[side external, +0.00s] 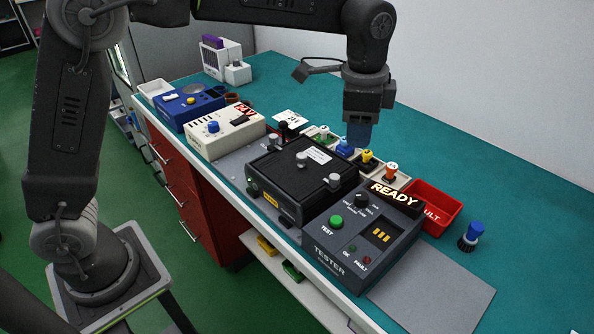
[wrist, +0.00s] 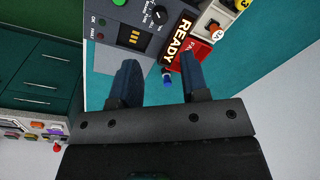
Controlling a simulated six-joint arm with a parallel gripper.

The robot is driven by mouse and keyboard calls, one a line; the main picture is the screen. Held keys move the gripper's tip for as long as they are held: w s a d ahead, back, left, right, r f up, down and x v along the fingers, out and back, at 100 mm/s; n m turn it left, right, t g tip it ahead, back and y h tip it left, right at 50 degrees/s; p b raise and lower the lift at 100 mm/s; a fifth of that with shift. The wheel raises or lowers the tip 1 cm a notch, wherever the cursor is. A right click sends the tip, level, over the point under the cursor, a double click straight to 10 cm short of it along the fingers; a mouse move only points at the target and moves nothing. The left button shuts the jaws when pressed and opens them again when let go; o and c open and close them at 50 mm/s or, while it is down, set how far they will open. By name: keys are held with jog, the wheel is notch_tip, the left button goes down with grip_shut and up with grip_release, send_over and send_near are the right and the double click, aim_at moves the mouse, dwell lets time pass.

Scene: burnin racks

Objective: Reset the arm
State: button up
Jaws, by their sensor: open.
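My gripper (side external: 358,135) hangs pointing down above the row of small colour-capped parts behind the black box. In the wrist view its two dark fingers (wrist: 159,62) are spread apart with nothing between them. The blue-capped part (side external: 471,236) stands on the teal bench right of the red FAULT bin (side external: 432,203); it also shows in the wrist view (wrist: 168,79), well beyond the fingertips. The dark tester (side external: 345,222) shows READY on its display. The black box (side external: 262,172) is shut, with a green light at its left.
The capped parts include an orange one (side external: 391,170) and a yellow one (side external: 367,157). A cream supply (side external: 228,135) and a blue meter (side external: 190,105) stand to the left. A grey mat (side external: 430,290) lies bare in front. The bench's back right is clear.

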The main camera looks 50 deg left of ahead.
jog(key=s+a+r+n+t, duration=0.2)
jog(key=s+a+r+n, duration=0.3)
jog(key=s+a, duration=0.45)
jog(key=s+a+f+n+t, duration=0.1)
jog(key=s+a+f+n, duration=0.1)
jog(key=s, duration=0.5)
jog(key=s+a+f+n+t, duration=0.1)
jog(key=s+a+f+n, duration=0.2)
jog(key=s, duration=0.4)
jog(key=shift+s+n+t, duration=0.2)
jog(key=shift+n+t, duration=0.2)
